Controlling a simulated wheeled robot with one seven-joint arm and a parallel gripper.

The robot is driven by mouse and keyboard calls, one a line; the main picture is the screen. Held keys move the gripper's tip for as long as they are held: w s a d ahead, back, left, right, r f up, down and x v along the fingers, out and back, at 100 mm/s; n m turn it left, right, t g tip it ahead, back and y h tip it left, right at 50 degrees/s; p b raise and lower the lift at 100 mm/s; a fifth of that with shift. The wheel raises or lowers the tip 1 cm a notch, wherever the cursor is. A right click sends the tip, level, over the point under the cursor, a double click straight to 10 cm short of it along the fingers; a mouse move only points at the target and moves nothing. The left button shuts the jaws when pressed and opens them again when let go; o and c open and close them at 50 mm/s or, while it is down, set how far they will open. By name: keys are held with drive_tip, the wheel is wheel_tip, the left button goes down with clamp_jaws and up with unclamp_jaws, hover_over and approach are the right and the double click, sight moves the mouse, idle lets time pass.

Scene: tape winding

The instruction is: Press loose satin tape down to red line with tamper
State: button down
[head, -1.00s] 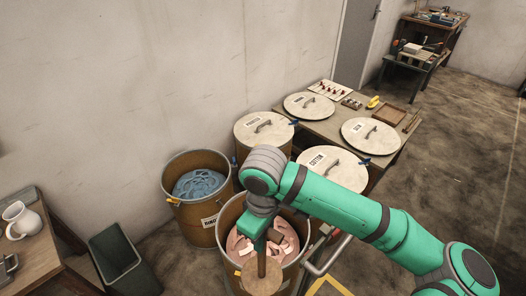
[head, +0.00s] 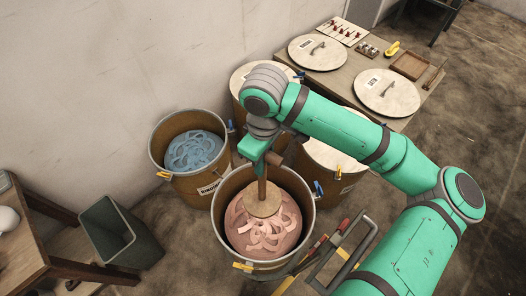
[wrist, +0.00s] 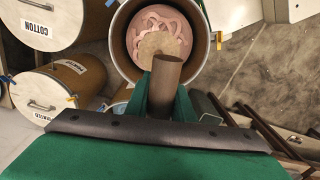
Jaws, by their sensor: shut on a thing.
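My gripper (head: 261,161) is shut on the handle of the wooden tamper (head: 262,202), which hangs upright with its round disc downward. In the wrist view the brown handle (wrist: 165,70) stands between my green fingers, and the tan disc (wrist: 158,44) shows beyond it. The disc is over the pink satin tape (head: 268,238), inside the mouth of an open drum (head: 217,212). Loops of tape lie heaped around the disc. I cannot tell whether the disc touches the tape. I cannot make out a red line on the drum's inner wall.
A second open drum (head: 153,150) with blue tape stands behind left. Lidded drums stand behind my arm. A table (head: 348,72) with loose lids is at the back. A green bin (head: 120,235) stands left, a hand truck (head: 335,262) at front right.

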sight(264, 194)
wheel_tip(264, 194, down, 19)
drive_tip(key=shift+f, duration=1.35)
drive_tip(key=shift+d, duration=0.15)
